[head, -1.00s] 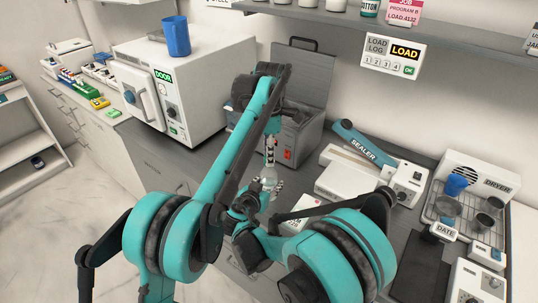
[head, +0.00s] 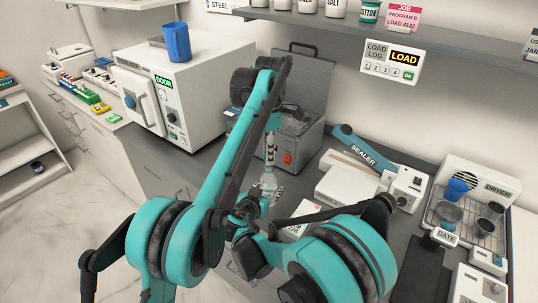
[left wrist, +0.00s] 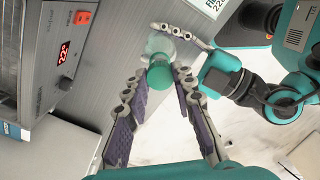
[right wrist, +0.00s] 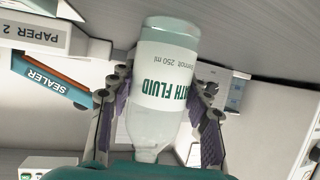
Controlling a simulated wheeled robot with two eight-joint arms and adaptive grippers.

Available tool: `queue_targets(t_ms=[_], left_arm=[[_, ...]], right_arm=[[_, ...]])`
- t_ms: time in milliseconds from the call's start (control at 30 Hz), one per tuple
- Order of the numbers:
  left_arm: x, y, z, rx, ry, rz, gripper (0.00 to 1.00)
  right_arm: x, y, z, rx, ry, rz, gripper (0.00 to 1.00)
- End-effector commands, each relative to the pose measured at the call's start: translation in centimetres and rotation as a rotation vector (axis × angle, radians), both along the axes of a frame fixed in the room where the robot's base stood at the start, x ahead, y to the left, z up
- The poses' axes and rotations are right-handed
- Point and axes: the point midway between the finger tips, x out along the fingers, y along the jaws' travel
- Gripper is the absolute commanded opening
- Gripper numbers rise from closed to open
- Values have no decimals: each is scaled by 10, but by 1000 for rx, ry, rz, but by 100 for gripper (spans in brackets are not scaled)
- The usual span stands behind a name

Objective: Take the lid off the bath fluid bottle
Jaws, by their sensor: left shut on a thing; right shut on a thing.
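The clear bath fluid bottle (right wrist: 166,75) has a white label with green print; the right wrist view shows it upside down. My right gripper (right wrist: 160,100) is shut on its body, one finger on each side. The bottle also shows small in the head view (head: 268,181). The round green lid (left wrist: 160,75) is between the fingertips of my left gripper (left wrist: 159,78), which is shut on it from above. The clear bottle (left wrist: 160,44) shows behind the lid. I cannot tell whether lid and bottle touch. In the head view my left gripper (head: 270,152) points down over the bottle.
A grey bath unit (head: 301,140) with a red switch stands behind my left gripper. The sealer (head: 360,150) lies to the right, with the dryer (head: 486,190) farther right. A white autoclave (head: 175,90) stands left. Free counter around the bottle is narrow.

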Motion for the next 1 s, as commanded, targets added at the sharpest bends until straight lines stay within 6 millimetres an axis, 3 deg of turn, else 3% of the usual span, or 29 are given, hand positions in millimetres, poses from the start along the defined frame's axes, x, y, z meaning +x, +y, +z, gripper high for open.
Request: queue_targets(t_ms=[233, 500, 533, 600, 1000], left_arm=[[0, 0, 30, 0, 0, 0, 0], [0, 0, 33, 0, 0, 0, 0], [0, 0, 33, 0, 0, 0, 0], [0, 0, 33, 0, 0, 0, 0], [0, 0, 33, 0, 0, 0, 0]], right_arm=[[0, 0, 0, 1, 1, 0, 0], [0, 0, 0, 1, 1, 0, 0], [0, 0, 0, 1, 1, 0, 56], [0, 0, 0, 1, 1, 0, 72], [-6, 3, 2, 1, 1, 1, 72]])
